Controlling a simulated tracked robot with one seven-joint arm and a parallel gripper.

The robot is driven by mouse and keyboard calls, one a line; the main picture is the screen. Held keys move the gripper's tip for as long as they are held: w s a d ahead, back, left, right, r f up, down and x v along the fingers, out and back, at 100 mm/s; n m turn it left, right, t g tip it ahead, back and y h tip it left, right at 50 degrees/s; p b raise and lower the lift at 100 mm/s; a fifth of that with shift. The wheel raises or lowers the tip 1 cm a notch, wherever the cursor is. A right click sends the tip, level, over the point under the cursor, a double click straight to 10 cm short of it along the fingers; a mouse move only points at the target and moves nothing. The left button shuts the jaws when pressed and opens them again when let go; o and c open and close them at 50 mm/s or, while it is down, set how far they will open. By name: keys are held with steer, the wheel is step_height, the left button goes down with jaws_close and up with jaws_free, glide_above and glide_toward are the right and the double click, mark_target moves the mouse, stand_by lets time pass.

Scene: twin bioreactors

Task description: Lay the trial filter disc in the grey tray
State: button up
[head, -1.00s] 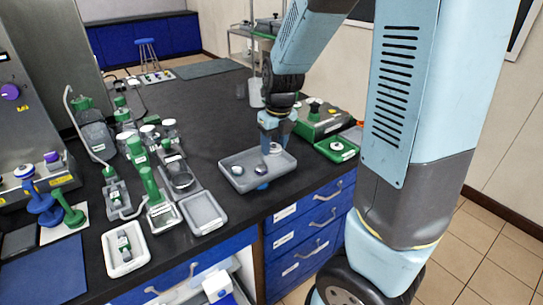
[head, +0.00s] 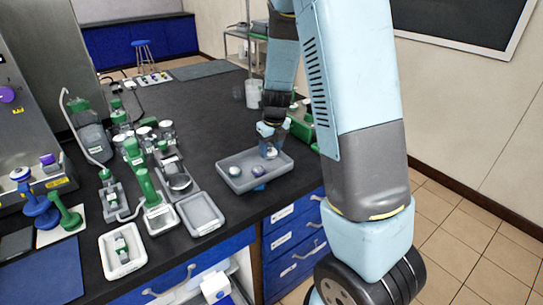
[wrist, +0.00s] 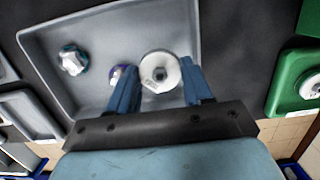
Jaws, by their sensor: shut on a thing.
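My gripper (head: 270,150) is over the right part of the grey tray (head: 240,187) on the dark bench. In the wrist view my gripper (wrist: 158,68) is shut on a round white filter disc (wrist: 160,70) with a grey hub. The disc is between the two blue fingers, above the tray floor (wrist: 110,30); I cannot tell whether it touches the floor. A white-and-teal piece (wrist: 72,60) lies in the left part of the tray. A purple-and-white piece (wrist: 120,74) lies by the left finger, partly hidden by it.
A green tray (wrist: 290,88) with a white round piece stands to the right in the wrist view. In the head view a smaller grey tray (head: 201,213), a white tray (head: 105,257) and several green-handled tools stand to the left.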

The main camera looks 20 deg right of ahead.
mark_target(271, 150)
steer(key=shift+w+f, duration=0.15)
steer(key=shift+f, duration=1.55)
steer(key=o, duration=0.7)
steer(key=shift+f, duration=0.1)
